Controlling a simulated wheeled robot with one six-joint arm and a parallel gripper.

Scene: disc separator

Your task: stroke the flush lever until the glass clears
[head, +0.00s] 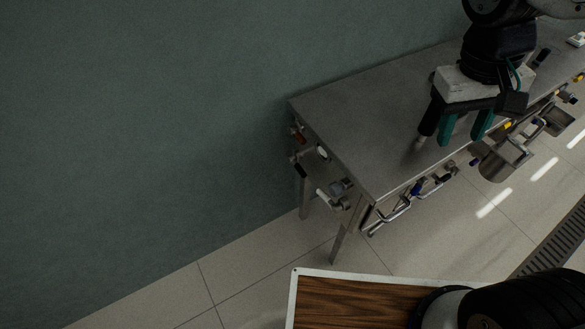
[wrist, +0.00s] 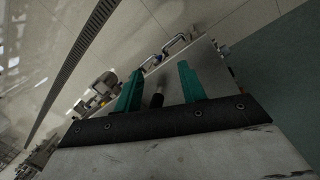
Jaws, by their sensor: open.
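My gripper (head: 463,134) is open over the metal bench, its two green fingers apart and pointing down. In the wrist view my gripper (wrist: 160,70) has a short dark rod (wrist: 157,99) showing between its fingers; I cannot tell whether this is the flush lever. The fingers are not closed on it. On the bench's left end a round pale disc (head: 322,152) may be the sight glass; it is too small to tell whether it is clear. A white-handled fitting (head: 325,198) sits below it.
The steel bench (head: 350,105) stands along the green wall (head: 150,120). Pipes and handles (head: 398,212) and a metal cup (head: 497,162) project from its front edge. A wooden-topped surface (head: 350,303) is at the bottom. Tiled floor lies between, with a drain grate (head: 555,236) at right.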

